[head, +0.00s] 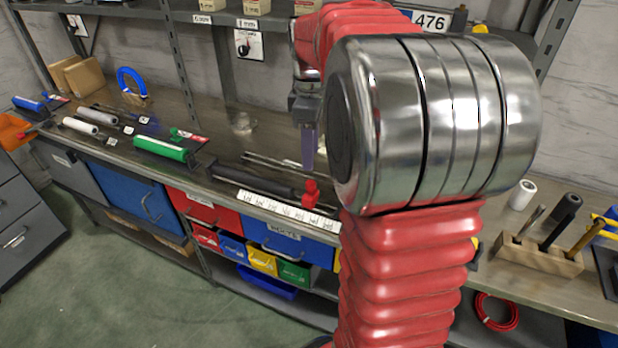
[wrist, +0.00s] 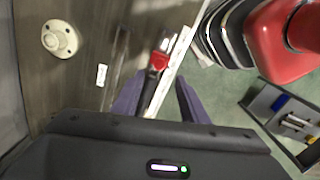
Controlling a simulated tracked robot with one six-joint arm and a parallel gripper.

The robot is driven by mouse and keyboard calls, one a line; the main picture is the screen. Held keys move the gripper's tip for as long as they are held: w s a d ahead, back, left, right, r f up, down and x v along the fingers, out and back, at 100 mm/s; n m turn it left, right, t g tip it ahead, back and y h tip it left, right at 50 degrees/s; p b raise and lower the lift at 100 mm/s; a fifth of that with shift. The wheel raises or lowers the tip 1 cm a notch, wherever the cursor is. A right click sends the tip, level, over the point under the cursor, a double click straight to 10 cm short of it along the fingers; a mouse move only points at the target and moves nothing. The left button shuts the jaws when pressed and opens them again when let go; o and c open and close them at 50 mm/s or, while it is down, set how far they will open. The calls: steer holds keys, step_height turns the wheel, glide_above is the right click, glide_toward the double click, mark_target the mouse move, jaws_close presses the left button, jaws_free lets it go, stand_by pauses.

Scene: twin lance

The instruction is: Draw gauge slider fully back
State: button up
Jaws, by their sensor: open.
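The red gauge slider (head: 310,193) sits near the right part of the white marked scale (head: 275,207), at the bench's front edge. A dark bar (head: 250,181) runs left from it. In the wrist view the red slider (wrist: 158,61) shows beyond the fingertips, beside the white scale (wrist: 176,66). My gripper (head: 307,150) points down above the bench, behind the slider in the head view. In the wrist view my gripper (wrist: 160,98) is open, its purple fingers on either side of the dark bar. Contact cannot be told. My arm hides the scale's right end.
Thin metal rods (head: 275,162) lie behind the bar. A wooden tool block (head: 540,256) stands on the right. Shelf uprights rise behind. Coloured drawers (head: 290,243) sit below the bench edge.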

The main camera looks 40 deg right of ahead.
mark_target(310, 183)
step_height(310, 183, down, 9)
steer(key=shift+r, duration=0.1)
stand_by(0.3)
steer(key=shift+c, duration=0.4)
jaws_close()
